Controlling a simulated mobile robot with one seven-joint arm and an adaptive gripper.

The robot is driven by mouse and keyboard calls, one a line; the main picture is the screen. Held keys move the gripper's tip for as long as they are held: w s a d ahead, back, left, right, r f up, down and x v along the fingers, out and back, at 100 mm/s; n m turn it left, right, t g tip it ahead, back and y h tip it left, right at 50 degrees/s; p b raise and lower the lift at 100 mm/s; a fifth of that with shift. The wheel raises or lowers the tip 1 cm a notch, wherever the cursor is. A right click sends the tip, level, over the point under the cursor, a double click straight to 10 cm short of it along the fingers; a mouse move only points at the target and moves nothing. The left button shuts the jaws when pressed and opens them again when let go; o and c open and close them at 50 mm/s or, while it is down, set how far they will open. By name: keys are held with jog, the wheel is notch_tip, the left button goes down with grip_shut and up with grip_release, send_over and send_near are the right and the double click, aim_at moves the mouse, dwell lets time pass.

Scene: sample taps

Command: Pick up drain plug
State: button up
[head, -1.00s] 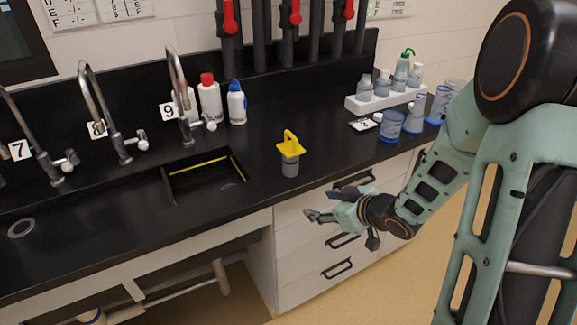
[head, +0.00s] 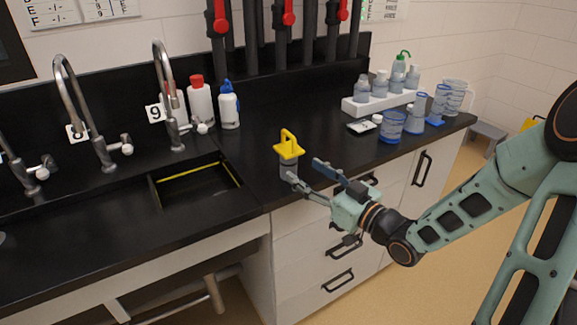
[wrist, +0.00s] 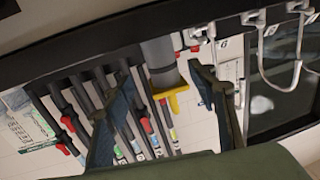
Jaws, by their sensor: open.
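The drain plug (head: 288,146) has a yellow top with a loop handle and a grey cylindrical lower part. It stands upright on the black counter, right of the sink opening. My gripper (head: 305,169) is open and empty, low at the plug's right front side, with one fingertip overlapping the plug's grey base in the head view. In the wrist view, which is turned upside down, the plug's grey body and yellow handle (wrist: 176,95) appear between the two spread fingers of my gripper (wrist: 163,75). I cannot tell whether a finger touches the plug.
The sink (head: 197,185) lies left of the plug. Taps (head: 172,100) and bottles (head: 200,104) stand behind it. A white bottle rack (head: 385,103) and blue-marked beakers (head: 392,125) stand to the right. The counter's front edge runs under my gripper.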

aim_at(295, 165)
jog(key=x, duration=0.7)
jog(key=shift+a, duration=0.2)
jog(key=shift+c, duration=0.6)
grip_shut()
